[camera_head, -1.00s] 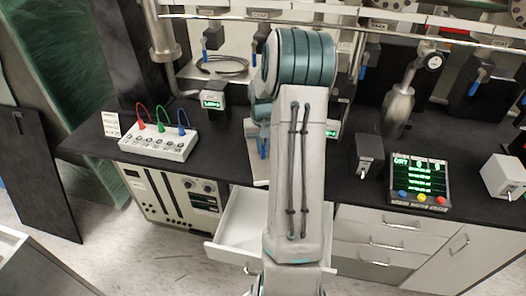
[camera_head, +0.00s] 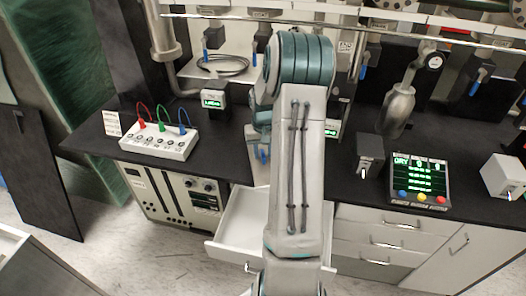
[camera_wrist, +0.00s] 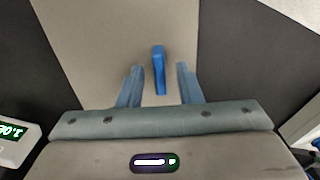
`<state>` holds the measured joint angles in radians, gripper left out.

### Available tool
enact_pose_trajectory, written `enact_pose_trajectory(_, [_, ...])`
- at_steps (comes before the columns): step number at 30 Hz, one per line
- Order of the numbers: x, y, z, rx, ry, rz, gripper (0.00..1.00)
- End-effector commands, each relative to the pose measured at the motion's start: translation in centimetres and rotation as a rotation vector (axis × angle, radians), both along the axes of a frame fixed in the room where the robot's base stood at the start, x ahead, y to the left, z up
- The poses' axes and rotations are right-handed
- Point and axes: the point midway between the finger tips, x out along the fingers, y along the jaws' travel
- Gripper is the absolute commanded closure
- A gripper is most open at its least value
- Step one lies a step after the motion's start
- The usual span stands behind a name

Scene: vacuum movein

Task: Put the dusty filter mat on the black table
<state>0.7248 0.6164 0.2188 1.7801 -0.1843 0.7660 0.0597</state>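The black table (camera_head: 235,150) is the long dark bench top, and dark surface also shows beside the panel in the wrist view (camera_wrist: 250,70). A flat beige-grey panel (camera_wrist: 95,45) lies beneath my gripper, with an upright blue handle (camera_wrist: 159,72) on it. My gripper (camera_wrist: 160,68) is open, one blue-grey finger on each side of the handle, with gaps showing. In the head view my arm hides most of the panel (camera_head: 258,172) and gripper. I cannot identify the dusty filter mat for certain; no other mat shows.
An open white drawer (camera_head: 240,222) juts out below the bench. A white box with coloured cables (camera_head: 160,142) stands left; a small green display (camera_head: 213,100) is behind. A grey switch box (camera_head: 369,152) and a control panel (camera_head: 420,182) stand right. Pipes and valves line the back.

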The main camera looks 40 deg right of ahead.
Motion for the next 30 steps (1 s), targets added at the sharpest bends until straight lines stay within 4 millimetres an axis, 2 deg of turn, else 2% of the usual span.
enact_pose_trajectory(15, [0.1,0.0,9.9,-0.003,-0.004,0.0,0.68])
enact_pose_trajectory(22, [0.0,0.3,12.1,-0.004,-0.003,0.005,0.68])
enact_pose_trajectory(26, [-0.4,2.8,13.7,-0.019,-0.013,0.04,0.68])
enact_pose_trajectory(30, [-2.0,8.0,16.2,-0.051,-0.039,0.113,0.68])
